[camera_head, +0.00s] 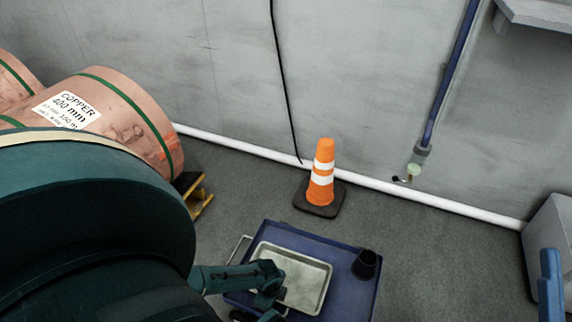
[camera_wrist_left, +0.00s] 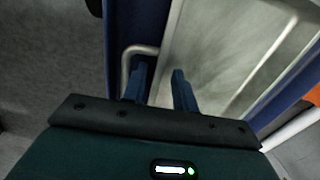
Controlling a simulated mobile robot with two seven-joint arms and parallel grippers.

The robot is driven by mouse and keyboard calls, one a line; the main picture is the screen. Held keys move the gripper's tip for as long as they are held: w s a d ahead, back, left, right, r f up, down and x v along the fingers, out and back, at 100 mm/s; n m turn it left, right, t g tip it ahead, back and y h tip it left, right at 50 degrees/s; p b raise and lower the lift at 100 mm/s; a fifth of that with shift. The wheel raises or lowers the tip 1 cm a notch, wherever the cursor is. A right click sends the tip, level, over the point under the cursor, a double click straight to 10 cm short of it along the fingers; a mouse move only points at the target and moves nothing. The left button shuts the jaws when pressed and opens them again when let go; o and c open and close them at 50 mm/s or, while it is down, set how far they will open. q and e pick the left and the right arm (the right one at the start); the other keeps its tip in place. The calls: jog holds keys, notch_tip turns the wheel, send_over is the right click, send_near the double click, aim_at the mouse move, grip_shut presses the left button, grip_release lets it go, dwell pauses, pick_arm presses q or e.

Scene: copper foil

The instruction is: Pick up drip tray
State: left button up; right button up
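The drip tray (camera_head: 308,272), a pale shallow rectangular tray, lies on the blue cart top (camera_head: 340,250). My left gripper (camera_head: 272,298) is over the tray's near-left part and hides some of it. In the left wrist view, the tray (camera_wrist_left: 225,50) fills the right of the picture. The two fingers of my left gripper (camera_wrist_left: 158,82) stand apart there, one on each side of the tray's near rim. I cannot tell whether they touch it.
A black cup (camera_head: 366,264) stands on the cart's right side. The cart has a metal handle (camera_head: 238,248) at its left. An orange cone (camera_head: 321,172) stands behind the cart. Large copper rolls (camera_head: 125,120) are at the left. Grey floor (camera_head: 440,250) is clear to the right.

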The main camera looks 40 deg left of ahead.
pick_arm(q)
grip_shut()
dwell(0.5)
